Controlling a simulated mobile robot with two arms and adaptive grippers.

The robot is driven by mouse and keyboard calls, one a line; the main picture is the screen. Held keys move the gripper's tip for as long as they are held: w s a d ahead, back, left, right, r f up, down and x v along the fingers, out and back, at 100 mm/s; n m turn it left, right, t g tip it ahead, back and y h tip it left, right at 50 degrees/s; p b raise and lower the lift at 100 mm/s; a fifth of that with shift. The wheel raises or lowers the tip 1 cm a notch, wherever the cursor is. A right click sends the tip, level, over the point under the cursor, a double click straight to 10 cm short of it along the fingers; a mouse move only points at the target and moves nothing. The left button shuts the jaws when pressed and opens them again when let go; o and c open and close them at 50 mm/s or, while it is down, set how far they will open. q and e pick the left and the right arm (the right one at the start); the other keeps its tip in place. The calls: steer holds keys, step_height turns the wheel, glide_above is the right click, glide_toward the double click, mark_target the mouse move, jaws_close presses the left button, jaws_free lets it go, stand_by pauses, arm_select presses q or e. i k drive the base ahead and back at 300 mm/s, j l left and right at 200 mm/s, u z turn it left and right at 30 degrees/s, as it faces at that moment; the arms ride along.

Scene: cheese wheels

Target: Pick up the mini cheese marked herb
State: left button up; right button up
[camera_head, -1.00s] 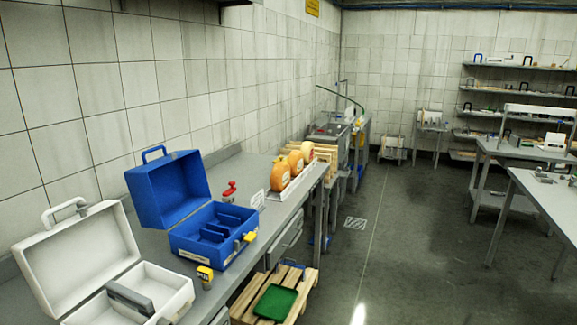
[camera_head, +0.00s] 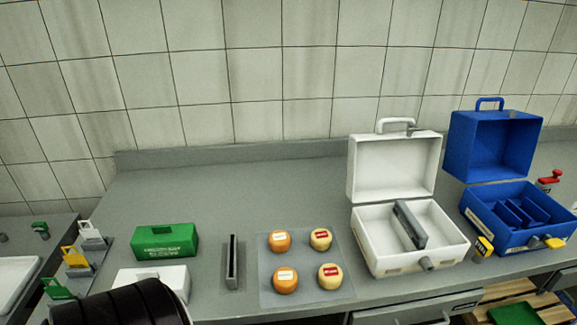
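Several mini cheeses sit on a thin grey mat (camera_head: 306,262) on the counter, right of centre and low in the head view. Two are orange, one at the back left (camera_head: 279,242) and one at the front left (camera_head: 285,281), with whitish labels. Two are pale yellow, one at the back right (camera_head: 321,240) and one at the front right (camera_head: 330,277), with red labels. The label words are too small to read, so I cannot tell which is marked herb. Neither of my grippers shows.
An open white case (camera_head: 372,264) and an open blue case (camera_head: 480,232) stand right of the mat. A dark slotted holder (camera_head: 233,262), green box (camera_head: 166,242) and white box (camera_head: 152,281) are to its left. The counter behind the mat is clear.

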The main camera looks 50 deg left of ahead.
mark_target(320, 238)
steer(key=u, duration=1.3)
steer(key=k+j+z, duration=0.1)
steer(key=j+z, duration=0.2)
steer(key=j, duration=0.1)
